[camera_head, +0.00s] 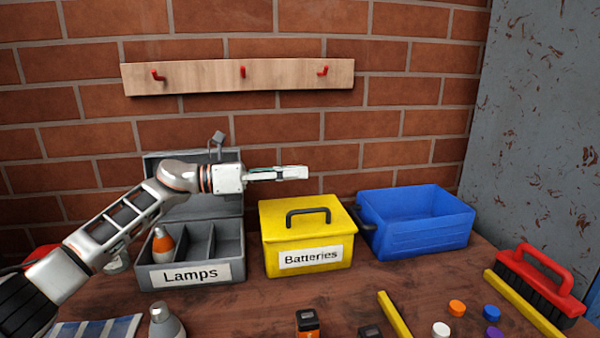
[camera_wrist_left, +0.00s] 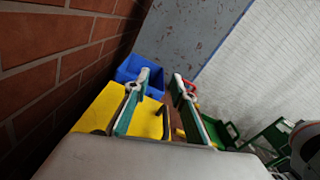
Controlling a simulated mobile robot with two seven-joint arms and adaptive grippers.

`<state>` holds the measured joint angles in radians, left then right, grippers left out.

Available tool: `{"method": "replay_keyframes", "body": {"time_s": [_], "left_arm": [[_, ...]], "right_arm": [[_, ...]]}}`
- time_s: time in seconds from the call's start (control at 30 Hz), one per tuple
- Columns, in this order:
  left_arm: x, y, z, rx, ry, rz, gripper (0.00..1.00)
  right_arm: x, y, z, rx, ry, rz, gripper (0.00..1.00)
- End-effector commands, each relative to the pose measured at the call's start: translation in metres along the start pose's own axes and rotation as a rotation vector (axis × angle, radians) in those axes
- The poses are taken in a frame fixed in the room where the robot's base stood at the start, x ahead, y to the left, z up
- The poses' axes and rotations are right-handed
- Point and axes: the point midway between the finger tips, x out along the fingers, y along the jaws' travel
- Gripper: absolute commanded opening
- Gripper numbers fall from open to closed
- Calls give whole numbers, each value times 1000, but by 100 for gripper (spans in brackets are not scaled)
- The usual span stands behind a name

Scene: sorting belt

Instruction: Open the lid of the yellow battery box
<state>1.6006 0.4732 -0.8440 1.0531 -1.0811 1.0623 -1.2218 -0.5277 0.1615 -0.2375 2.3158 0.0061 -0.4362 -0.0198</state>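The yellow battery box (camera_head: 275,232) stands on the workbench in the head view, its white label reading "Batteries". Its lid (camera_head: 277,210) is down, with a black handle (camera_head: 308,213) on top. My left gripper (camera_head: 293,173) is in the air above the lid, pointing right, apart from the handle. In the left wrist view the box (camera_wrist_left: 98,112) is below and beyond the left gripper (camera_wrist_left: 160,80), whose fingers are apart with nothing between them. One finger partly hides the lid and handle there. My right gripper is in neither view.
A grey "Lamps" box (camera_head: 150,274) with its lid up stands left. A blue bin (camera_head: 424,238) is close on the right. A red-handled brush (camera_head: 540,285), colored caps and batteries lie in front. A hook rack (camera_head: 205,76) is on the brick wall behind.

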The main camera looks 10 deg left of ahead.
Motion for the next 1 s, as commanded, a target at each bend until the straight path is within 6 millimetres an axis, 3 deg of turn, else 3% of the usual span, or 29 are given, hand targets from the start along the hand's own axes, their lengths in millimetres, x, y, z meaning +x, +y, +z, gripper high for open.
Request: {"method": "replay_keyframes", "body": {"time_s": [0.2, 0.43, 0.63, 1.0], "left_arm": [[-47, 1, 0, 0, 0, 4, 25], [-86, 1, 0, 0, 0, 4, 25], [-100, 0, 0, 0, 0, 1, 25], [-102, 0, 0, 0, 0, 1, 25]], "right_arm": [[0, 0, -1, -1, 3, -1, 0], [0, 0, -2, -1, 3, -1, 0], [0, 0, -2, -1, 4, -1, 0], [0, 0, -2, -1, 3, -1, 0]]}}
